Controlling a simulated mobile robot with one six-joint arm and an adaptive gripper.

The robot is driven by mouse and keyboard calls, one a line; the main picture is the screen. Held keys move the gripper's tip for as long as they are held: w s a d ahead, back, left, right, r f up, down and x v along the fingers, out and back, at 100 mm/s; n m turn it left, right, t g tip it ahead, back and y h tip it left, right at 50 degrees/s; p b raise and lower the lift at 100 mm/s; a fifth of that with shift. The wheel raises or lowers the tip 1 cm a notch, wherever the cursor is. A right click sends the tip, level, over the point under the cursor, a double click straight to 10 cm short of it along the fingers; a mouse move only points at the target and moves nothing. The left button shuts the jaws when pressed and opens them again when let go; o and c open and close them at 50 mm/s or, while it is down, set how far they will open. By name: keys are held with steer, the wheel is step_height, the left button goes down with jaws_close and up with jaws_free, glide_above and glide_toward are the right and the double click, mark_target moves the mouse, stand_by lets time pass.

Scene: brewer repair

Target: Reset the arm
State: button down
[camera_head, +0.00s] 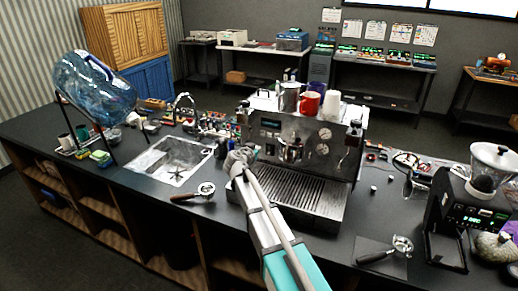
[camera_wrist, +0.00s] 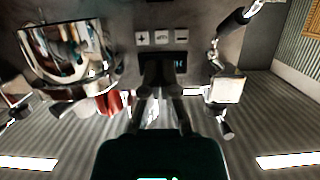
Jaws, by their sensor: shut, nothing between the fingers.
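My gripper (camera_head: 239,158) is at the end of my arm, which reaches up from the bottom of the head view to the left front of the espresso machine (camera_head: 316,165). It is shut and holds nothing. In the wrist view, which is upside down, the fingers (camera_wrist: 157,100) point at the machine's front panel. The display (camera_wrist: 178,62) and several buttons (camera_wrist: 161,38) show close to the fingers. I cannot tell whether the fingertips touch the panel. The chrome group head (camera_wrist: 70,50) is to the left in that view.
A portafilter (camera_head: 203,190) lies on the counter (camera_head: 140,172) by the sink (camera_head: 172,160). Cups, including a red mug (camera_head: 308,103), stand on the machine. A grinder (camera_head: 470,205) and another portafilter (camera_head: 398,246) are at right. A water bottle (camera_head: 95,88) rests on a rack at left.

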stand_by(0.3)
steer(key=s+d+f+g+y, duration=0.1)
steer(key=s+d+f+g, duration=0.4)
steer(key=s, duration=0.3)
steer(key=s+d+f+g, duration=0.3)
steer(key=s+d+f, duration=0.1)
steer(key=s+d, duration=0.4)
steer(key=s+a+f+n+g+y, duration=0.1)
steer(key=s+f+n+g+y, duration=0.1)
steer(key=s, duration=0.7)
steer(key=s+a+f+n+g+y, duration=0.1)
steer(key=s+f+n+g+y, duration=0.2)
steer(key=s, duration=0.7)
steer(key=shift+s+y+b, duration=0.15)
steer(key=shift+y+b, duration=0.25)
